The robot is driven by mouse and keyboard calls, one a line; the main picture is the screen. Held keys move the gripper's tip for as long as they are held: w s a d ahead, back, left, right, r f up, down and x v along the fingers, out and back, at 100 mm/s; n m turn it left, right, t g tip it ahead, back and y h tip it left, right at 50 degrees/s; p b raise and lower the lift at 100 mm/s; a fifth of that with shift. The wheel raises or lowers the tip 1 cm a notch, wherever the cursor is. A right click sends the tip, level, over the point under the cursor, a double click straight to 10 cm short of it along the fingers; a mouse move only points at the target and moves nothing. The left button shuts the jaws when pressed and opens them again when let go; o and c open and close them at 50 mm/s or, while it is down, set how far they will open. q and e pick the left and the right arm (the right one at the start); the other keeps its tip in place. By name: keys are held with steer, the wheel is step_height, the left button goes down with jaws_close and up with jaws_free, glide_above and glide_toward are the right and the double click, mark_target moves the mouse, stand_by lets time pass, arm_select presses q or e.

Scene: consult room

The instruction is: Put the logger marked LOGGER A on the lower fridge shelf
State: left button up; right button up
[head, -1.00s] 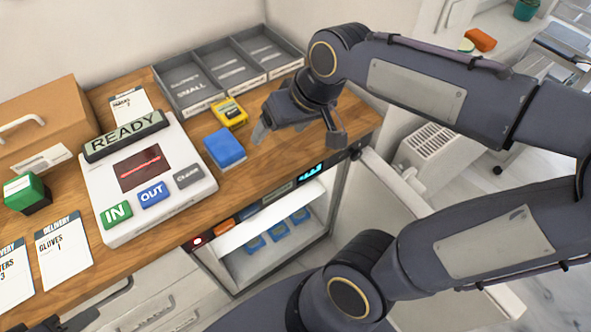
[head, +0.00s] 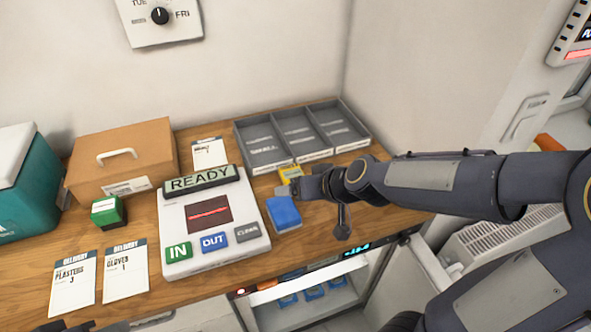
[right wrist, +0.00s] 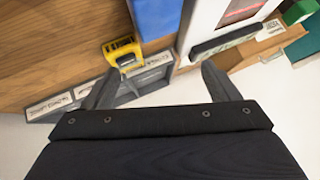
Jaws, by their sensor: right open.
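A yellow device with a dark face (head: 290,173), likely the logger, lies on the wooden counter in front of the grey tray; no marking is readable. It also shows in the right wrist view (right wrist: 122,50), beyond the left-hand finger. My right gripper (head: 312,210) is open and empty above the counter, partly covering the yellow device in the head view. Its fingers spread wide in the right wrist view (right wrist: 160,82). The fridge (head: 335,312) under the counter is open, with blue items (head: 314,292) on a shelf inside; its lower part is cut off. Only a dark part, possibly my left gripper, shows at the bottom left.
A blue block (head: 284,213) lies beside the yellow device. A white READY console (head: 215,250), a green block (head: 108,210), a cardboard box (head: 125,160) and delivery cards (head: 75,285) occupy the left. A grey divided tray (head: 302,137) stands behind. The fridge door (head: 415,285) stands open.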

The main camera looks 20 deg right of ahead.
mark_target(294, 176)
steer(key=w+f+h, duration=0.1)
steer(key=w, duration=0.1)
steer(key=w+d+f+h+p, duration=0.1)
steer(key=w, duration=0.1)
steer(key=w+d+f+h+p, duration=0.1)
steer(key=w, duration=0.1)
steer(key=shift+w+n+t+h, duration=0.3)
steer(key=shift+w+n, duration=0.05)
steer(key=shift+n, duration=0.05)
steer(key=shift+w+d+f, duration=0.1)
steer(key=shift+w+f, duration=0.1)
steer(key=shift+f, duration=0.1)
steer(key=b+x, duration=0.1)
steer(key=x, duration=0.3)
steer(key=b+x, duration=0.1)
steer(key=x, duration=0.1)
steer(key=shift+d+f+b, duration=0.3)
steer(key=shift+f+b, duration=0.05)
steer(key=shift+w+f, duration=0.3)
arm_select(q)
steer(key=shift+r, duration=0.2)
arm_select(e)
steer(key=shift+r, duration=0.1)
steer(key=c, duration=1.2)
steer(key=shift+c, duration=0.2)
